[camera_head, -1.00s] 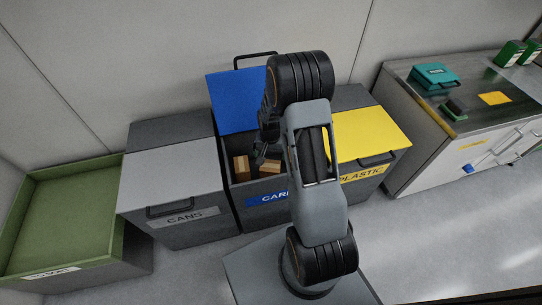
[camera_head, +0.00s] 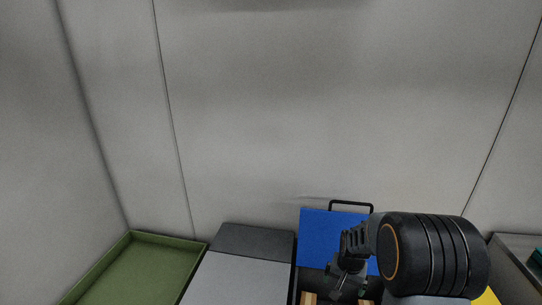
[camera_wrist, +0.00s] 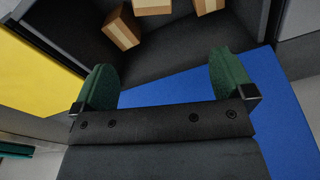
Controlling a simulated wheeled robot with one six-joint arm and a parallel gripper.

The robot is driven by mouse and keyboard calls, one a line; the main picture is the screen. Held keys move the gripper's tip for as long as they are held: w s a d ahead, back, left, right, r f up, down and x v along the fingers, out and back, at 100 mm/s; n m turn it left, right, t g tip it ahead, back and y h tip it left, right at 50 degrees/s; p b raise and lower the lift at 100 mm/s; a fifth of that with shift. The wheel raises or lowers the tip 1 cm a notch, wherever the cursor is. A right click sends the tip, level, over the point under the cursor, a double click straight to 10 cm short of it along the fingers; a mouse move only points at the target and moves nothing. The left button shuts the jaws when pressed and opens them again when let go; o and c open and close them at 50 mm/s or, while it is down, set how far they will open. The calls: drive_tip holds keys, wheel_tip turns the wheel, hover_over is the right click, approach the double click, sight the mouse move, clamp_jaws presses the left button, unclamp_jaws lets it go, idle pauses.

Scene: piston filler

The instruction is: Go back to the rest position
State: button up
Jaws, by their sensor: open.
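My gripper (camera_wrist: 165,85) shows in the wrist view with its two green-padded fingers wide apart and nothing between them. Several wooden blocks (camera_wrist: 121,28) lie inside the dark bin (camera_wrist: 170,50), beyond the fingertips in the wrist view. One block (camera_head: 308,298) also shows at the bottom edge of the head view.
A closed grey-lidded bin (camera_head: 235,280) stands left of the blue lid, with a green tray (camera_head: 150,270) farther left. A yellow lid (camera_wrist: 35,75) lies beside the open bin. A counter (camera_head: 520,255) edge is at the right. The wall rises behind.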

drive_tip(key=s+a+r+n+t+p, duration=0.1)
drive_tip(key=s+r+p, duration=0.4)
drive_tip(key=r, duration=0.8)
drive_tip(key=s+a+r+n+t+p, duration=0.1)
drive_tip(key=s+a+r+n+p, duration=0.1)
drive_tip(key=s+r+p, duration=0.3)
drive_tip(key=s+a+r+n+p, duration=0.2)
drive_tip(key=r+p, duration=0.9)
drive_tip(key=r, duration=1.1)
drive_tip(key=s+a, duration=0.2)
drive_tip(key=s, duration=0.1)
drive_tip(key=shift+r+n+t, duration=0.3)
drive_tip(key=shift+r+t, duration=0.1)
drive_tip(key=shift+c, duration=0.3)
